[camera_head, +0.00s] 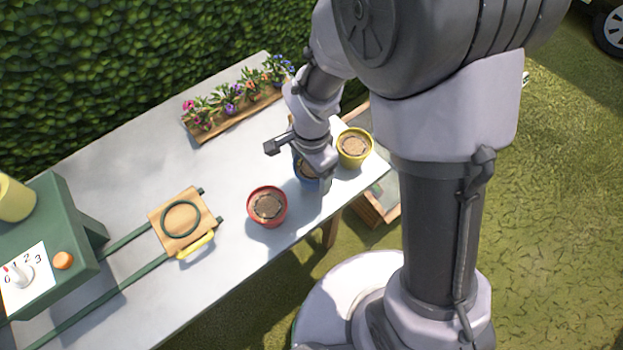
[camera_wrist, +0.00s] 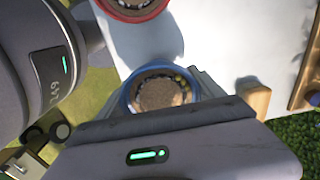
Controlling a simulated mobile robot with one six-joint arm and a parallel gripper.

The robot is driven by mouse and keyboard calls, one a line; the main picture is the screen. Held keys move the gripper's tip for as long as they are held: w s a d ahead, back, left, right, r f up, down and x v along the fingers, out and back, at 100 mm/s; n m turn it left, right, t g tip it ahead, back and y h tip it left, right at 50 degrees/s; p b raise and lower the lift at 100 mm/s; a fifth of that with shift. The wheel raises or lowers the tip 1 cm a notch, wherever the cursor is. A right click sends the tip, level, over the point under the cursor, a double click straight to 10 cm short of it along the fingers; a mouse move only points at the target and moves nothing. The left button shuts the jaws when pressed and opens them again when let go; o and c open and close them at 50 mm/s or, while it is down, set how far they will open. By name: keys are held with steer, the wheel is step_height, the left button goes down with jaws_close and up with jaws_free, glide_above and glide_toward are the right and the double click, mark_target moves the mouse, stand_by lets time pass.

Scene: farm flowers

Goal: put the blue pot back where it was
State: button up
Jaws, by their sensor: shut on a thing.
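The blue pot (camera_head: 298,168), filled with soil, is between the red and yellow pots near the right end of the table, partly hidden behind my gripper (camera_head: 312,180). In the wrist view the blue pot (camera_wrist: 158,92) sits between my gripper's jaws (camera_wrist: 165,95), which are shut on it. It looks upright. I cannot tell whether its base touches the table. The red pot (camera_head: 267,206) stands to its lower left and shows at the top of the wrist view (camera_wrist: 135,5). The yellow pot (camera_head: 354,148) stands to its right, near the table's end.
A wooden tray of flowers (camera_head: 240,117) lies along the table's back edge. A wooden plate with a green ring (camera_head: 181,219) sits on green rails at left, by a green machine (camera_head: 62,225) with a dial. The table's middle (camera_head: 140,165) is clear.

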mark_target(312, 175)
step_height(312, 175, down, 4)
steer(key=shift+r+b, duration=0.25)
steer(key=shift+b, duration=0.35)
steer(key=shift+f, duration=0.2)
steer(key=o, duration=1.8)
steer(key=shift+r, duration=0.1)
